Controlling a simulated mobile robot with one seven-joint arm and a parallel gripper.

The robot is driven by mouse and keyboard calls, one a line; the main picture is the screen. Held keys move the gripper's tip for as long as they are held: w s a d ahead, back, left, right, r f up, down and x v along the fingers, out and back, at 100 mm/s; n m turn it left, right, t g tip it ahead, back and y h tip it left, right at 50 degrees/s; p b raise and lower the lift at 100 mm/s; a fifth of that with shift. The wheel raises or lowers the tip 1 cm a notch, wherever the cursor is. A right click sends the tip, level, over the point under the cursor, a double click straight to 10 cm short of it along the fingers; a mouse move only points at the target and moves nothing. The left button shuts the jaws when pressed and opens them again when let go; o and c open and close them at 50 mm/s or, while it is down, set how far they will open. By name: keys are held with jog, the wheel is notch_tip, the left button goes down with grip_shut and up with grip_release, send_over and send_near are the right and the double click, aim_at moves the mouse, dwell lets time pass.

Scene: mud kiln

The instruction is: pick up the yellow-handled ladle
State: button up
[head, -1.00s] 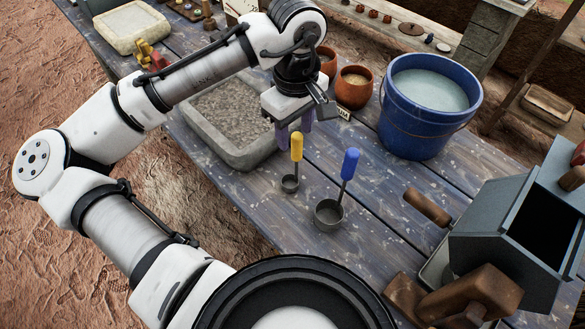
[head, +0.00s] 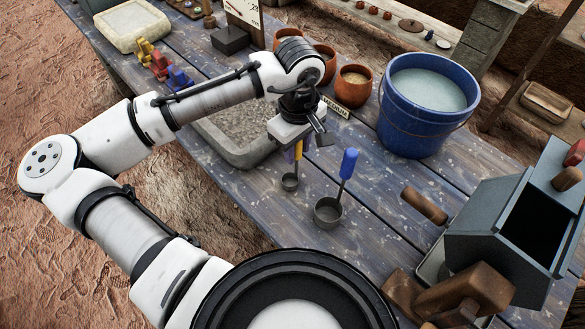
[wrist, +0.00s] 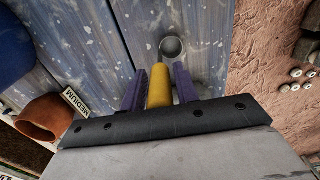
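The yellow-handled ladle (head: 290,182) stands upright on the blue plank table, its small grey cup at the bottom. In the wrist view its yellow handle (wrist: 159,88) is between my gripper's two purple fingers (wrist: 159,84), with only narrow gaps beside it. The fingers look open around the handle, not clearly pressing on it. In the head view my gripper (head: 297,150) is over the ladle and hides the handle's upper part. The blue-handled ladle (head: 328,211), with a larger grey cup, stands just to the right.
A blue bucket (head: 408,135) of pale liquid and terracotta pots (head: 353,88) stand behind. A grey stone tray (head: 240,158) lies left of the ladle. A grey metal box (head: 490,222) and a wooden handle (head: 424,206) are at right. A MEDIUM label (wrist: 75,102) lies by a pot.

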grip_shut()
notch_tip(320, 180, up, 20)
jog(key=b, duration=0.1)
jog(key=shift+b, duration=0.35)
dwell(0.4)
jog(key=shift+c, duration=1.3)
grip_release()
jog(key=c, duration=0.3)
